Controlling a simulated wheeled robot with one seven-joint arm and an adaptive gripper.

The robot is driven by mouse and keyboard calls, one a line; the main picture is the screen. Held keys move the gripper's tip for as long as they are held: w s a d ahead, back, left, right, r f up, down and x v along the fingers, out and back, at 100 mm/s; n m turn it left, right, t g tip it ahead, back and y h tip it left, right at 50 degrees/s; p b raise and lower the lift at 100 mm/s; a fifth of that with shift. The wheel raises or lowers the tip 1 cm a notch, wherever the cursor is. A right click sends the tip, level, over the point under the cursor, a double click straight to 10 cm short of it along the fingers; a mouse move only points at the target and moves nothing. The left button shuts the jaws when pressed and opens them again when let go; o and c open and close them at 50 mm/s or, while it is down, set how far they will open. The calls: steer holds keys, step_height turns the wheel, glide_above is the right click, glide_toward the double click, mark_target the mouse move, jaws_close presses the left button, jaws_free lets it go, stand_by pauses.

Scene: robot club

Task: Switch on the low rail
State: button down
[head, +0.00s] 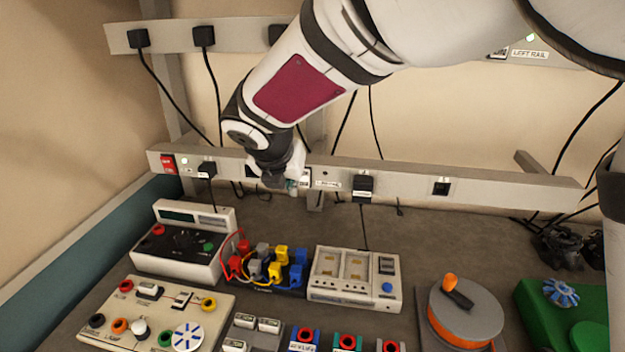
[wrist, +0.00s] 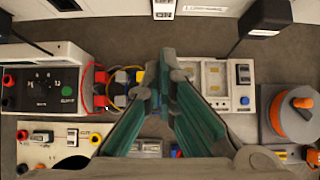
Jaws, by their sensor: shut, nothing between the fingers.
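The low rail (head: 410,190) is a long pale power strip along the wall behind the bench. Black plugs (head: 363,187) (head: 207,169) sit in the rail, and a dark socket (head: 441,188) is empty on the right. My gripper (head: 290,184) is in front of the rail's middle, well right of the red switch, and hides part of the rail. In the wrist view my gripper (wrist: 167,80) is shut and empty, with its fingertips together above the bench.
Below stand a meter box (head: 185,240), a block with coloured plugs (head: 265,270), a grey module (head: 355,278), a switch board (head: 150,310) and an orange reel (head: 465,315). Another rail (head: 180,36) with hanging cables runs above. The bench strip before the low rail is mostly clear.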

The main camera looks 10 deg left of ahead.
steer(key=v, duration=0.5)
steer(key=shift+s+f+p, duration=0.3)
steer(key=shift+f+p, duration=0.25)
steer(key=shift+p, duration=0.2)
steer(key=w+r+p+x, duration=0.1)
steer(key=w+p+x, duration=0.1)
steer(key=x, duration=1.1)
steer(key=shift+r, duration=0.4)
